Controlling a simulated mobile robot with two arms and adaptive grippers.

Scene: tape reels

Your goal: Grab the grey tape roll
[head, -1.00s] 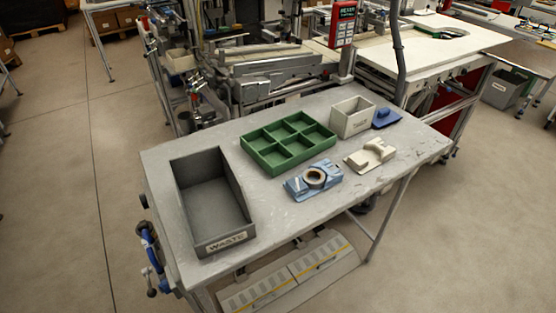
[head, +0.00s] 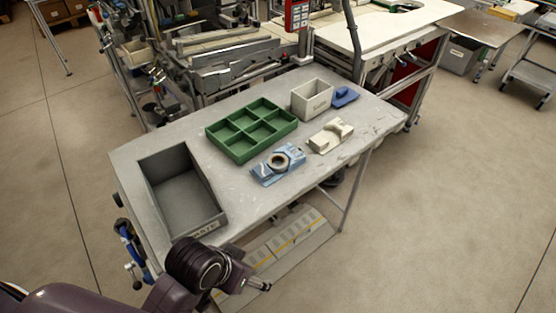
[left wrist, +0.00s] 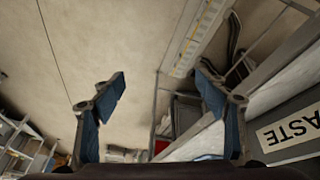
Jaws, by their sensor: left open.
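A grey tape roll (head: 280,160) sits on a blue holder (head: 265,174) near the table's front edge in the head view. My left arm comes in from the lower left, and its gripper (head: 262,285) is in front of the table's near edge, well apart from the roll. In the left wrist view, my left gripper (left wrist: 160,95) is open, with nothing between its fingers. The tape roll does not show in the left wrist view. My right gripper is not in view.
The grey waste bin (head: 211,226) stands at the table's left end, close to my left arm. A green compartment tray (head: 238,154), a white bin (head: 297,104), a cream holder (head: 318,145) and a blue object (head: 344,97) share the table (head: 130,165).

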